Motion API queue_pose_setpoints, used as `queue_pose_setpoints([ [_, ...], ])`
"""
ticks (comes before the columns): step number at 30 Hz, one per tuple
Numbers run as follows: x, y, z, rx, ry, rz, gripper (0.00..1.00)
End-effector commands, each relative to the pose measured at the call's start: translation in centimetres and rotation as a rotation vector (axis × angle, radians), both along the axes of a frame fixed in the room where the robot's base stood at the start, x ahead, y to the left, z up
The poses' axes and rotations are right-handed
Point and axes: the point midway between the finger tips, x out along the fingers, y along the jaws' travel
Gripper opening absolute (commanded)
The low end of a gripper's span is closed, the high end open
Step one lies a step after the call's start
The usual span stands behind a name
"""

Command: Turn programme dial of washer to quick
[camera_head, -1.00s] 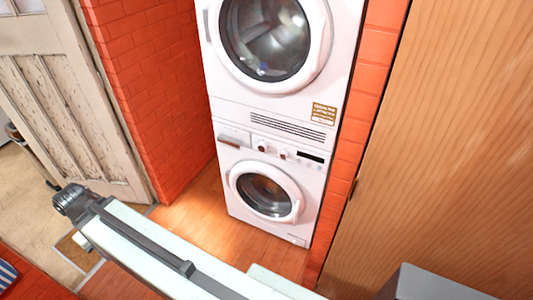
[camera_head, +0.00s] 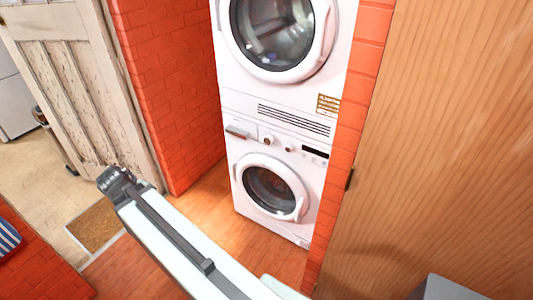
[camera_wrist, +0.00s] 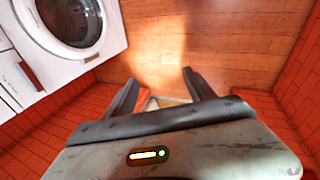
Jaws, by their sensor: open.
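The washer (camera_head: 237,178) is the lower white machine of a stack in the head view, with a round door. Two small knobs sit on its panel: a left knob (camera_head: 268,139) and a right knob (camera_head: 289,148). Which one is the programme dial, and where it points, is too small to tell. In the wrist view the washer (camera_wrist: 113,37) shows at top left, and I cannot make out its knobs there. My gripper (camera_wrist: 160,82) is open with nothing between its fingers, apart from the washer. In the head view my arm reaches across the lower left; the fingers do not show.
A second machine (camera_head: 228,72) with a round door stands on the washer. A red brick wall (camera_head: 168,90) flanks the left, and a wooden panel (camera_head: 445,150) the right. A worn door (camera_head: 70,85) stands far left. Wooden floor (camera_head: 215,215) before the washer is clear.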

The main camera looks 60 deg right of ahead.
Motion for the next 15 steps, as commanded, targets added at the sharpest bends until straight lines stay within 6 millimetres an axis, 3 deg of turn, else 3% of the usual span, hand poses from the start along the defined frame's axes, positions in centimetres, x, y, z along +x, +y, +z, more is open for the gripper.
queue_pose_setpoints([
  [1, 0.2, -6.5, -4.8, -0.136, 0.004, 0.044, 0.63],
  [3, -0.3, -15.2, -6.1, -0.351, 0.055, 0.139, 0.63],
  [6, -2.4, -26.2, -6.8, -0.645, 0.215, 0.284, 0.63],
  [9, -5.3, -34.8, -6.5, -0.887, 0.457, 0.427, 0.63],
  [10, -6.2, -36.9, -6.3, -0.944, 0.535, 0.468, 0.63],
  [12, -8.1, -40.7, -5.8, -1.048, 0.714, 0.552, 0.63],
  [15, -10.0, -44.1, -5.1, -1.132, 0.925, 0.644, 0.63],
])
